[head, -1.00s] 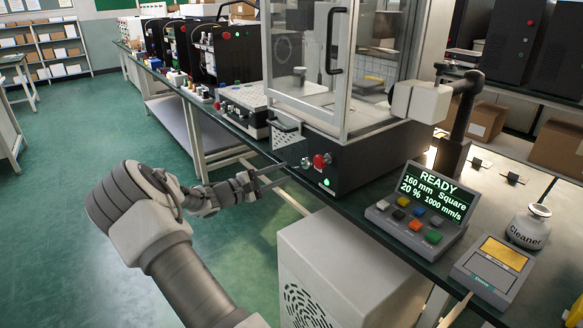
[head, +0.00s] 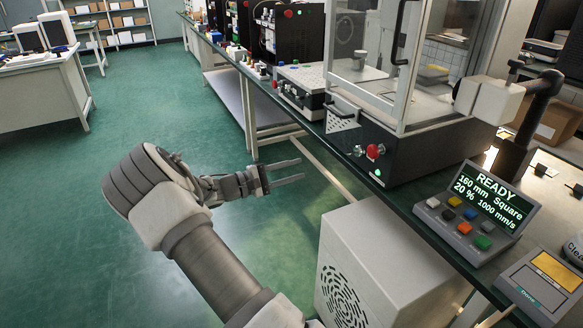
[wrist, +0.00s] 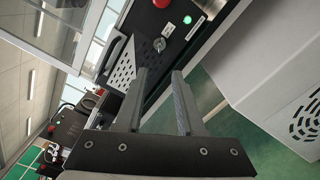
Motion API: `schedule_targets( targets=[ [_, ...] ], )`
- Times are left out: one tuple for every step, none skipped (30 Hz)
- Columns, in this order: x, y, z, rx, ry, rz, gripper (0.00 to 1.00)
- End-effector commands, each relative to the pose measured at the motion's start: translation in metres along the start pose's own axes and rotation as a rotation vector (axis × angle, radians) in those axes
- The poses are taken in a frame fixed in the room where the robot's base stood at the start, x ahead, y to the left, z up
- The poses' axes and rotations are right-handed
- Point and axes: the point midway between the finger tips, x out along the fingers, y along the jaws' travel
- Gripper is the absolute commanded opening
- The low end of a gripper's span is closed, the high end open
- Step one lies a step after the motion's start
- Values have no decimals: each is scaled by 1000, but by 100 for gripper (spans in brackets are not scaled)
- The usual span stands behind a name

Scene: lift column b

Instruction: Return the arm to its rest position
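My gripper (head: 301,171) is open and empty. In the head view it hangs over the green floor, left of the workbench and apart from it, with its two fingers pointing right toward the machine. In the wrist view the gripper (wrist: 163,82) shows two parallel grey fingers with a gap and nothing between them. My arm reaches up from the bottom of the head view and bends at a large grey-and-white joint.
The glass-doored machine (head: 400,150) stands on the bench, with a red button (head: 375,151) on its dark front. A white cabinet (head: 375,255) stands below. A control panel (head: 478,215) reads READY. Green floor (head: 110,190) lies open at left.

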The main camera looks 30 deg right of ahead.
Motion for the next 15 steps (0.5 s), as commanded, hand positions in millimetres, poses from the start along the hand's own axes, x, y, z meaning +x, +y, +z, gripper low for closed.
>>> schedule_targets(
  targets=[
    [0,0,0,0,0,0,38],
    [0,0,0,0,0,0,38],
    [0,0,0,0,0,0,38],
    [0,0,0,0,0,0,38],
    [0,0,0,0,0,0,38],
    [0,0,0,0,0,0,38],
    [0,0,0,1,0,-2,38],
    [0,0,1,3,0,-6,38],
    [1,0,3,6,1,-17,38],
    [1,0,5,10,2,-30,38],
    [2,0,8,15,2,-48,38],
    [2,-1,13,24,4,-79,38],
    [3,-1,18,32,5,-106,38],
    [3,-2,23,41,8,-139,38],
    [2,-4,30,52,11,-185,38]
  ],
)
